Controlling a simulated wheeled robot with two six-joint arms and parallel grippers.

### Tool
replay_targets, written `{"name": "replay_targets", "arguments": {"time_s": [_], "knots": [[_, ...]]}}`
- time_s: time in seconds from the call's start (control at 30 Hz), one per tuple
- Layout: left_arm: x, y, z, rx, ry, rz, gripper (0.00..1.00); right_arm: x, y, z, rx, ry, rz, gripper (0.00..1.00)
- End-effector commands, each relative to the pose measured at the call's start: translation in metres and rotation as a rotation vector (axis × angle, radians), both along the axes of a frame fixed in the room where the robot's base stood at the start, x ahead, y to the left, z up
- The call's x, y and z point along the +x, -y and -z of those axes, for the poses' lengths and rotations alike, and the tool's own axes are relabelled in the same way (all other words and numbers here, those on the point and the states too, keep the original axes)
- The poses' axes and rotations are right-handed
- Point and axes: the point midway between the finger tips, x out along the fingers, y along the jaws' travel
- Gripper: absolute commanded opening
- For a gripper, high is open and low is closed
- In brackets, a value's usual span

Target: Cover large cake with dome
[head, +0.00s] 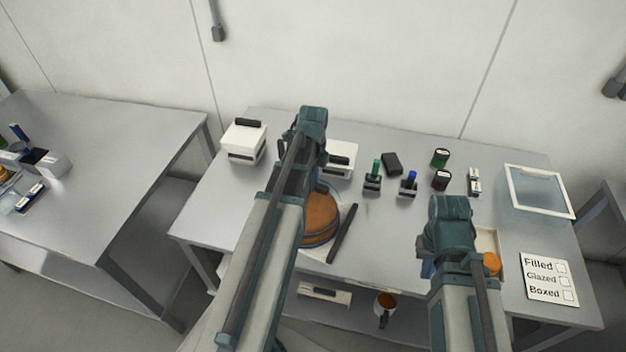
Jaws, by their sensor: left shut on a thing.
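The large cake (320,222) is a round orange-brown layered cake on a pale board on the middle table, partly hidden behind my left arm. A clear, bluish curved edge beside and above it looks like the glass dome (334,188). My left gripper (318,165) is above and behind the cake and shut on the dome; its fingers and the grip are mostly hidden by my wrist. I cannot tell if the dome touches the board. My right gripper (428,267) is over the table's front right; its fingers are mostly hidden.
A dark spatula-like bar (342,234) lies right of the cake. White boxes (244,143) (342,155), green (375,170) and blue (410,178) upright tools and dark jars (440,158) stand behind. A small orange round (491,263) is beside my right wrist. A glass-lidded case (540,190) and checklist (548,279) are right.

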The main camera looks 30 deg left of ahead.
Motion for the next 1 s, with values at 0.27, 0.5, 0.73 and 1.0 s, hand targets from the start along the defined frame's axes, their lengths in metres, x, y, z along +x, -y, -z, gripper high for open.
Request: {"name": "replay_targets", "arguments": {"time_s": [0.27,0.5,0.73,1.0], "knots": [[0.0,0.0,0.0038,0.0,0.0,0.0,0.0,0.0,0.0,0.0038,0.0,0.0,0.0,0.0],[0.0,0.0,0.0037,0.0,0.0,0.0,0.55,0.0,0.0001,0.0037,0.0,0.0,0.0,0.0],[0.0,0.0,0.0037,0.0,0.0,0.0,0.59,0.0,0.0001,0.0037,0.0,0.0,0.0,0.0],[0.0,0.0,0.0038,0.0,0.0,0.0,0.89,0.0,0.0,0.0038,0.0,0.0,0.0,0.0]]}}
